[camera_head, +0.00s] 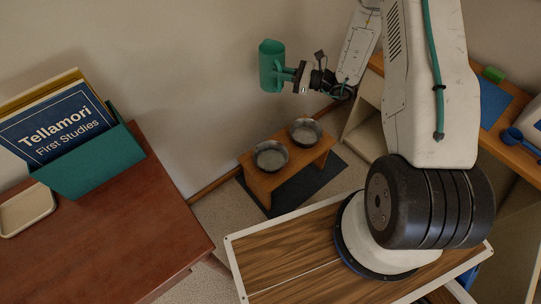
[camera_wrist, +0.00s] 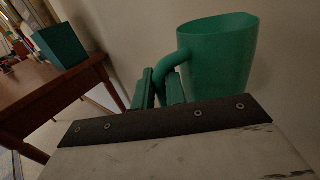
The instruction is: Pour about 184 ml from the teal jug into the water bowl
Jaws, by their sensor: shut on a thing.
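The teal jug (camera_head: 271,66) is held up in the air, above and a little left of the low wooden stand. It looks about upright. My gripper (camera_head: 291,75) is shut on its handle, on the jug's right side. In the wrist view the teal jug (camera_wrist: 219,55) stands beyond the gripper fingers (camera_wrist: 160,88), with its handle between them. The inside of the jug is hidden. Two metal bowls sit in the stand, a left bowl (camera_head: 271,156) and a right bowl (camera_head: 305,132). I cannot tell which is the water bowl.
The bowl stand (camera_head: 262,184) is on a dark mat (camera_head: 307,187) by the wall. At the left, a reddish-brown top (camera_head: 120,235) bears a teal book box (camera_head: 92,163) and a cream tray (camera_head: 26,209). At the right stands a wooden desk (camera_head: 515,160) with a blue scoop (camera_head: 513,136).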

